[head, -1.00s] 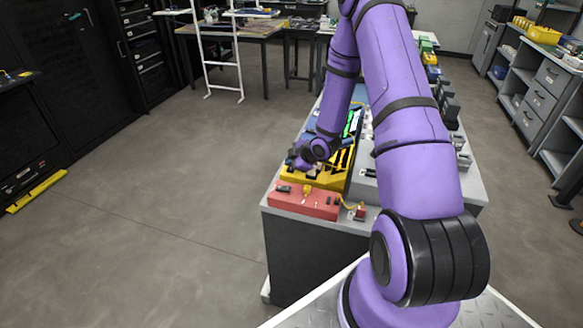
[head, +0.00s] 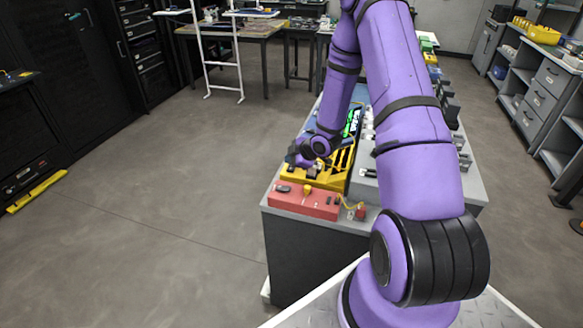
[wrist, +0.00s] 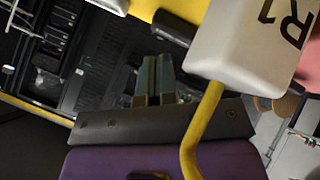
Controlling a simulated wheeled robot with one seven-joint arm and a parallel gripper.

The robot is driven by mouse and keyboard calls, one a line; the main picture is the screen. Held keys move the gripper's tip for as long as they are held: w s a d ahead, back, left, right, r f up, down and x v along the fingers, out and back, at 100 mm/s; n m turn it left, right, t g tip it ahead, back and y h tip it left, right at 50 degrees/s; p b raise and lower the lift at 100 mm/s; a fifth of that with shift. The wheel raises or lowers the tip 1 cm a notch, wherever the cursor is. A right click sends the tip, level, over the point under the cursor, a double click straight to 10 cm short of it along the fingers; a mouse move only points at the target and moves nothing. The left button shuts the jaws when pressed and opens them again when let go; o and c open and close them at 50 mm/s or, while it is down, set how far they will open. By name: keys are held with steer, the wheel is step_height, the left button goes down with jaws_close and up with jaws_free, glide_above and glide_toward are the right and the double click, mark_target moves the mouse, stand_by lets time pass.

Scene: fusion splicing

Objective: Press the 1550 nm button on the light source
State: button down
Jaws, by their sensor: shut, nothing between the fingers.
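No 1550 nm button can be made out, and no label names the light source. A red box (head: 290,204) with small dark and yellow parts on top sits at the near left corner of the bench. A yellow unit (head: 333,183) with black slots lies just behind it. My gripper (head: 298,160) is over the left edge of the yellow unit, small and partly hidden by my wrist. In the wrist view my gripper (wrist: 156,70) has its two fingers shut together and empty. Whether they touch anything is unclear.
In the wrist view a pale block (wrist: 232,65) marked "R1" and a yellow cable (wrist: 200,130) are close beside the fingers. A lit green screen (head: 353,122) is behind the yellow unit. Grey devices stand right along the bench.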

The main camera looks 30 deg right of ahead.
steer(key=shift+r, duration=0.2)
steer(key=shift+r, duration=2.45)
steer(key=shift+r, duration=0.25)
steer(key=s+a+r+m+g+h, duration=0.1)
steer(key=s+r+m+h, duration=0.15)
steer(key=r, duration=0.55)
steer(key=s+a+r+m+h, duration=0.1)
steer(key=s+a+r+m, duration=0.15)
steer(key=r, duration=0.65)
steer(key=s+a+r+m+g+h, duration=0.15)
steer(key=s+r, duration=0.25)
steer(key=r, duration=0.4)
steer(key=s+a+r+m, duration=0.2)
steer(key=s+a+r, duration=0.1)
steer(key=s, duration=0.5)
steer(key=s+a+r+m+y, duration=0.1)
steer(key=s+a+r+m, duration=0.1)
steer(key=s, duration=0.6)
steer(key=s+a+r+m+y, duration=0.1)
steer(key=s+a+r+m, duration=0.1)
steer(key=s+a+r, duration=0.3)
steer(key=s+r+g, duration=0.1)
steer(key=s, duration=0.3)
